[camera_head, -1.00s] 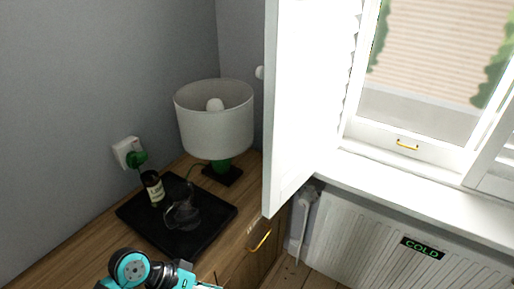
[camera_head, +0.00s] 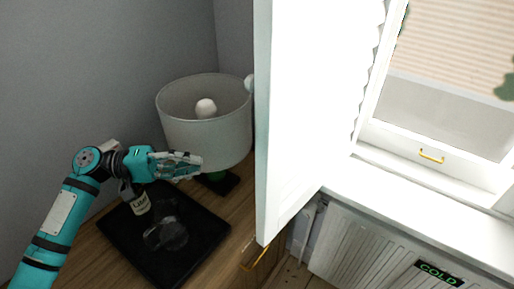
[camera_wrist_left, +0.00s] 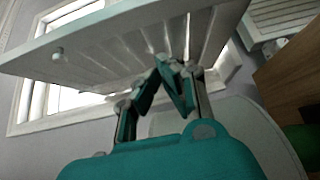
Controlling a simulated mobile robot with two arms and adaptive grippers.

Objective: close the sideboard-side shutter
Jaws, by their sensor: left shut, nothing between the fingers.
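The sideboard-side shutter (camera_head: 305,110) is a white panel left of the window, swung open and standing out into the room. Its small white knob (camera_head: 249,84) shows at its left edge, beside the lampshade. In the left wrist view the shutter (camera_wrist_left: 110,50) spans the upper part, with the knob (camera_wrist_left: 57,54) at the left. My left gripper (camera_head: 198,163) is shut and empty. It is left of the shutter, in front of the lampshade's lower edge in the head view. In the left wrist view its fingertips (camera_wrist_left: 168,62) overlap the shutter; contact cannot be told. My right gripper is not in view.
A lamp with a white shade (camera_head: 205,125) stands on the wooden sideboard (camera_head: 100,262), close to my left gripper and the shutter. A black tray (camera_head: 185,262) holds a bottle (camera_head: 140,203) and a glass jug (camera_head: 165,235). A radiator (camera_head: 370,250) is below the windowsill.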

